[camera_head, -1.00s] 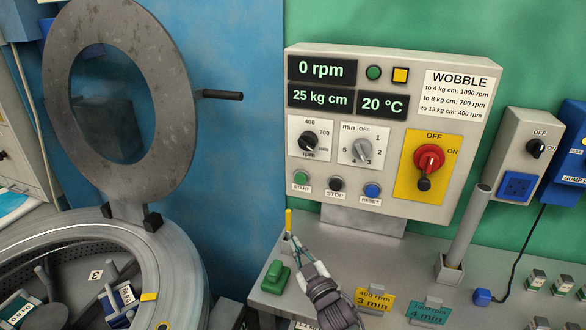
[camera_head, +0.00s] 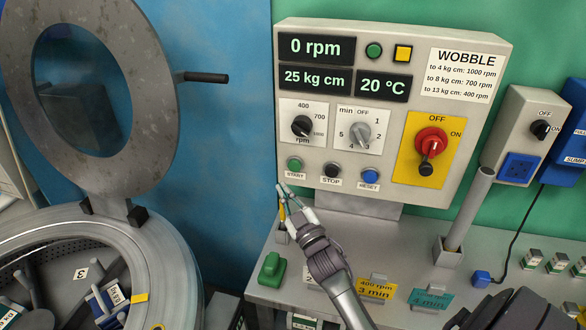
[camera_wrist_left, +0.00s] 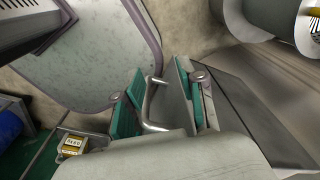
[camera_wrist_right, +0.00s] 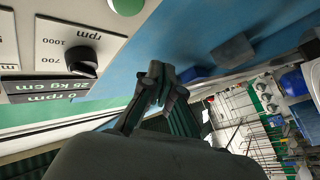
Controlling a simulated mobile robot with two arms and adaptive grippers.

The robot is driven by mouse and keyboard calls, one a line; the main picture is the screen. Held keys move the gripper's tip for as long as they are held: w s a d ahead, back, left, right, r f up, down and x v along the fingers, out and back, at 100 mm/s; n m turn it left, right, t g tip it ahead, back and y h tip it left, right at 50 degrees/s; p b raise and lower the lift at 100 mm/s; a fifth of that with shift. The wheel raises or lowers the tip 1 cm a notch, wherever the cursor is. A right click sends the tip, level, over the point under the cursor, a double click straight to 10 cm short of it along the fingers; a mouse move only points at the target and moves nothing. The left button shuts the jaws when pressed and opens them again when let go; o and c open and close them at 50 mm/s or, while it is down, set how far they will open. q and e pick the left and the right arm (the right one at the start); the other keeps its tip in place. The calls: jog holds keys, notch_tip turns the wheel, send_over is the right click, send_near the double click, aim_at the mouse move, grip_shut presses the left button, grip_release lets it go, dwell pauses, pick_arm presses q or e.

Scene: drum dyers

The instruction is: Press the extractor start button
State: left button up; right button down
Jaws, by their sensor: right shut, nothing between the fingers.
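The green start button (camera_head: 294,164) sits at the lower left of the grey control panel (camera_head: 455,120), above its "START" label. My right gripper (camera_head: 283,187) is shut and empty, its fingertips just below the button and label in the head view. Any contact cannot be made out there. In the right wrist view, a green button (camera_wrist_right: 127,4) shows partly at the top edge, apart from the closed fingertips (camera_wrist_right: 158,72). My left gripper (camera_wrist_left: 154,82) shows only in the left wrist view, its teal-padded fingers apart, with a bent metal bar between them.
Black stop (camera_head: 331,170) and blue reset (camera_head: 370,176) buttons sit right of start. The display reads 0 rpm. The open round lid (camera_head: 150,100) and drum (camera_head: 165,240) stand left. A green block (camera_head: 271,269) and a grey post (camera_head: 468,210) stand on the bench.

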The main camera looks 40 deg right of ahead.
aim_at(294, 172)
pick_arm(q)
jog(key=shift+w+f+b, duration=0.9)
jog(key=shift+f, duration=0.1)
pick_arm(e)
jog(key=w+d, duration=0.4)
jog(key=d, duration=0.1)
jog(key=shift+d+r, duration=0.1)
pick_arm(q)
jog(key=shift+w+d, duration=0.1)
jog(key=shift+w, duration=0.05)
pick_arm(e)
jog(key=shift+w+d, duration=0.15)
pick_arm(q)
jog(key=shift+f, duration=0.1)
pick_arm(e)
jog(key=shift+w+d, duration=0.2)
